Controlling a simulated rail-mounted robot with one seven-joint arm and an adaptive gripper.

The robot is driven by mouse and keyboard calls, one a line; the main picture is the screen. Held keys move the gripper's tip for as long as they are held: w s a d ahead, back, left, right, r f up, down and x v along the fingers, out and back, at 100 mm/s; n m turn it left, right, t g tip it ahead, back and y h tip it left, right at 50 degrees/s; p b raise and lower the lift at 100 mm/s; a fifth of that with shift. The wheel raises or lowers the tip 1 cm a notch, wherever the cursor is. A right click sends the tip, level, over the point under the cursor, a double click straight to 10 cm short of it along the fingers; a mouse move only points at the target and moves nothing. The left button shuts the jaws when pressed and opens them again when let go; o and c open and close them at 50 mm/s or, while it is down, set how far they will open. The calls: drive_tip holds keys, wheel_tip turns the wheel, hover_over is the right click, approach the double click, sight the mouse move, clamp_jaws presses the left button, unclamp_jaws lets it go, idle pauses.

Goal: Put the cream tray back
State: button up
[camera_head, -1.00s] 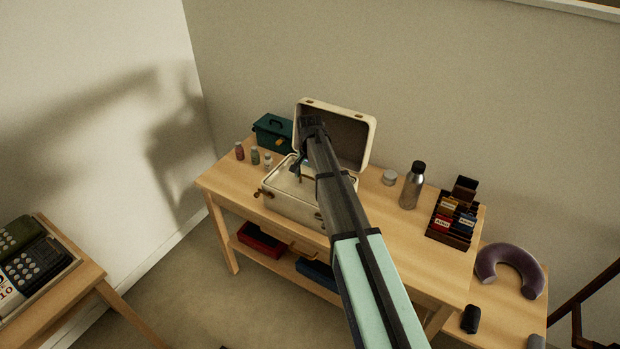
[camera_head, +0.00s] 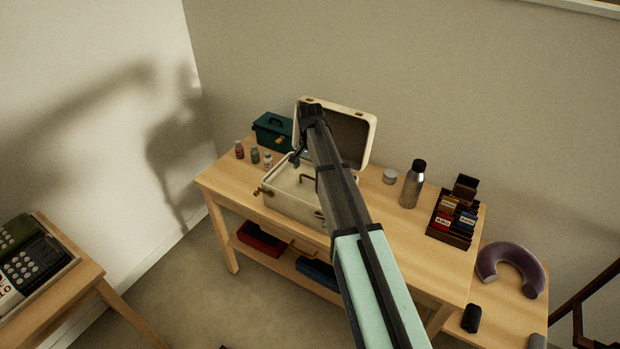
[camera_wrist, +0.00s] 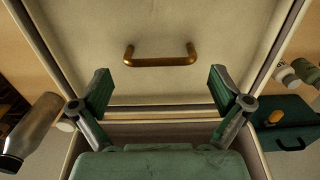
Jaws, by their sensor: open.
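The cream tray (camera_wrist: 190,88) fills the middle of the wrist view, with a brass handle (camera_wrist: 160,58) standing up from it. The tray (camera_head: 286,189) sits inside the open cream suitcase (camera_head: 290,207) on the wooden table, and its handle shows there too. My gripper (camera_wrist: 160,90) is open and empty, its two fingers apart on either side below the handle in the wrist view, not touching it. In the head view my gripper (camera_head: 299,157) is above the back of the case, near the raised lid (camera_head: 352,130), and my arm hides part of the case and lid.
A green toolbox (camera_head: 272,132) and several small bottles (camera_head: 254,155) stand left of the case. A small jar (camera_head: 389,177), a steel bottle (camera_head: 412,186) and a dark rack (camera_head: 454,215) stand right. Red and blue boxes lie on the lower shelf.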

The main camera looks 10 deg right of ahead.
wheel_tip(320, 180, up, 9)
drive_tip(key=b, duration=0.2)
drive_tip(key=shift+r, duration=0.15)
